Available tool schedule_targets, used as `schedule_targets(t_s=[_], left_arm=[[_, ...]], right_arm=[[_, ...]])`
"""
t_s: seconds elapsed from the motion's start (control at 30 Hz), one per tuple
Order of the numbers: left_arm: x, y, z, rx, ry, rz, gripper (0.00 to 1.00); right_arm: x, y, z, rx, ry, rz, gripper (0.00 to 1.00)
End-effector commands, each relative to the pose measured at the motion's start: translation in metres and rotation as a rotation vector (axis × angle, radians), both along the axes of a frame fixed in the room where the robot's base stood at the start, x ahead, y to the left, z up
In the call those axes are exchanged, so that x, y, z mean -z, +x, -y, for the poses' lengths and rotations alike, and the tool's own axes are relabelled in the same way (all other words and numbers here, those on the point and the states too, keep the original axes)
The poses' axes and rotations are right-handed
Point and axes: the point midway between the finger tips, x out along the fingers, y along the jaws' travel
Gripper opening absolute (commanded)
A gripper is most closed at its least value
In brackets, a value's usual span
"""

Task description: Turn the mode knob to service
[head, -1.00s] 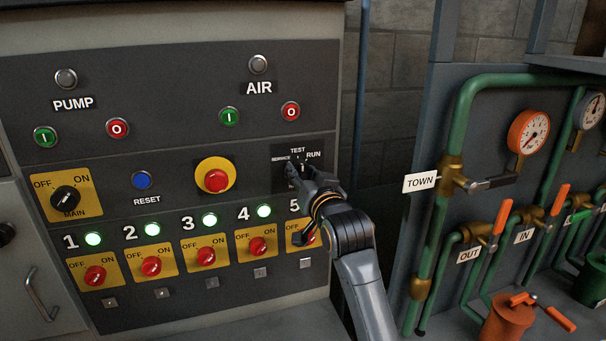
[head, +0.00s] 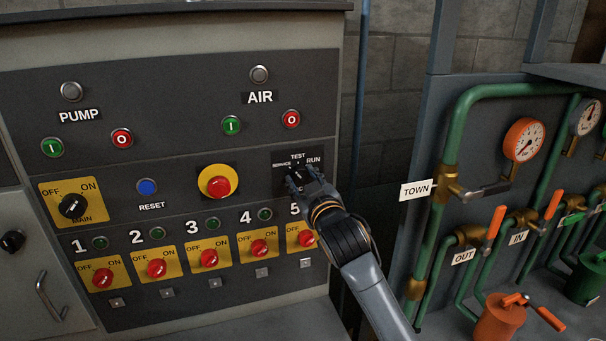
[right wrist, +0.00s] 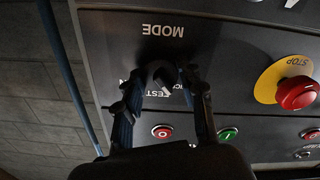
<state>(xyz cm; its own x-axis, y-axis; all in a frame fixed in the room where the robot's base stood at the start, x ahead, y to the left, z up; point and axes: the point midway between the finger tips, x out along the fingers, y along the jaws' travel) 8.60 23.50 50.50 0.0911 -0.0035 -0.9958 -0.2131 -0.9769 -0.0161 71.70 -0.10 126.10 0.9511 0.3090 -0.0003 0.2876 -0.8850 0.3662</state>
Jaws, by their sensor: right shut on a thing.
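The black mode knob (right wrist: 160,76) sits on the dark panel between my right gripper's fingers (right wrist: 160,88), with the MODE label (right wrist: 163,31) upside down beside it in the right wrist view. In the head view the right gripper (head: 302,178) reaches the knob from the lower right and is shut on it. SERVICE (head: 282,165), TEST (head: 298,156) and RUN (head: 313,160) are printed around the knob. The gripper hides much of the knob in the head view, so I cannot tell its exact pointer position. My left gripper is out of view.
A red stop button (head: 219,186) on yellow is left of the knob. Red breaker knobs (head: 209,258) line the panel below, with dark lamps (head: 213,223) above them.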

Motion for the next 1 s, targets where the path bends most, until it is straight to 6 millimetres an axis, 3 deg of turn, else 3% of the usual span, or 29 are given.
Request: schedule_targets(t_s=[0.4,0.97,1.0], left_arm=[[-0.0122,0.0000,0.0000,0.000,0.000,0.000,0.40],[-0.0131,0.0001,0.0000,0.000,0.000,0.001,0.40],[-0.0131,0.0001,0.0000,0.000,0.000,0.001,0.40]], right_arm=[[-0.0008,0.0001,-0.0001,0.001,-0.192,0.064,0.07],[-0.0002,0.0001,-0.0001,0.000,-0.220,0.073,0.07],[-0.0002,0.0001,-0.0001,0.000,-0.220,0.073,0.43]])
